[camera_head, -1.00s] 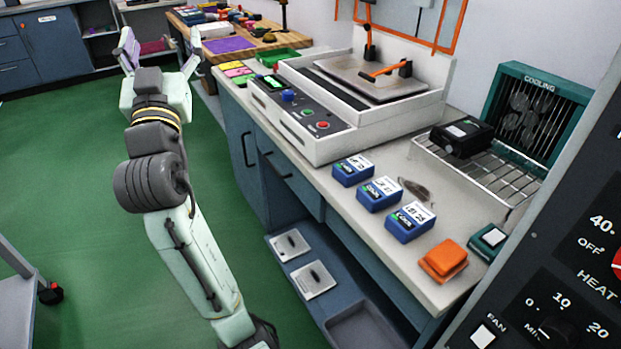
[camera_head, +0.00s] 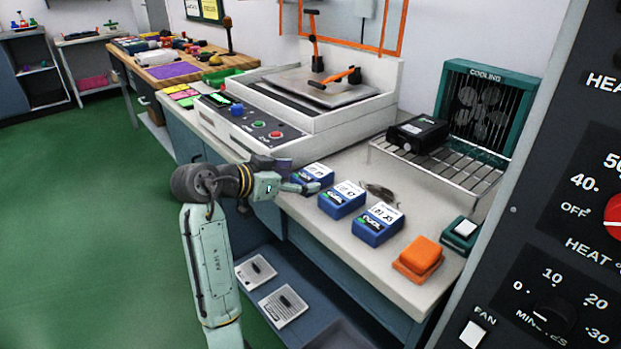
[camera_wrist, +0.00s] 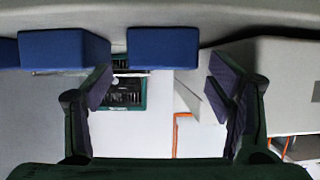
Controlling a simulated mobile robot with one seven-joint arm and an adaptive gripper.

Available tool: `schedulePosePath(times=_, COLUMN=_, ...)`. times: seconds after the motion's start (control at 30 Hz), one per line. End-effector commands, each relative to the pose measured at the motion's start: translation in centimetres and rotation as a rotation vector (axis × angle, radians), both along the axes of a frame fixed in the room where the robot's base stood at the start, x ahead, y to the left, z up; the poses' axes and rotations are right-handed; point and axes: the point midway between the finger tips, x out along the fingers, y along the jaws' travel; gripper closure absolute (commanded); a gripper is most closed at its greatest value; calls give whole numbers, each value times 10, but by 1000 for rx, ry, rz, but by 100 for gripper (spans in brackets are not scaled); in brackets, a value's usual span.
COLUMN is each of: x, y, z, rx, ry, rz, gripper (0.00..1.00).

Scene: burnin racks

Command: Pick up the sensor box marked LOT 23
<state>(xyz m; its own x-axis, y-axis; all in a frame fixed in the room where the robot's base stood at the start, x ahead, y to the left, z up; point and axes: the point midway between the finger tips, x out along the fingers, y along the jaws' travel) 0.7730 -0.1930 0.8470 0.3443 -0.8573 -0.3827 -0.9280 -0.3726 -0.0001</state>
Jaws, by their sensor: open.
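Three blue sensor boxes with white top labels stand in a row on the bench: the box nearest the press (camera_head: 315,175), the middle box (camera_head: 342,200) and the box nearest the orange block (camera_head: 377,224). The lot numbers are too blurred to read surely, so I cannot tell which is LOT 23. My gripper (camera_head: 293,176) is open and empty at the bench's front edge, beside the box nearest the press and partly covering it. In the wrist view, which looks upside down, that box (camera_wrist: 162,48) lies between and beyond my open fingers (camera_wrist: 162,88); the middle box (camera_wrist: 63,49) is left.
A white press (camera_head: 310,110) stands close behind the row's left end. An orange block (camera_head: 418,258) and a teal block (camera_head: 459,235) sit at the right. A wire rack (camera_head: 435,168) holds a black device (camera_head: 418,133) before the cooling unit (camera_head: 490,105). Sunglasses-like item (camera_head: 380,191) lies behind the boxes.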

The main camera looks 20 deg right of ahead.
Motion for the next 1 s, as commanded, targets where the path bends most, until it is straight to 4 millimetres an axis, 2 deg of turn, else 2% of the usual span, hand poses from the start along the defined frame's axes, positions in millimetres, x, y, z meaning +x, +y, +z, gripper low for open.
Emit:
schedulePosePath(times=0.33, x=18, y=-40, z=-12, rx=0, ry=2, rz=0, gripper=25)
schedulePosePath(times=0.67, x=21, y=-45, z=-16, rx=1, ry=1, rz=1, gripper=26)
schedulePosePath(times=1.0, x=21, y=-45, z=-15, rx=0, ry=1, rz=1, gripper=48)
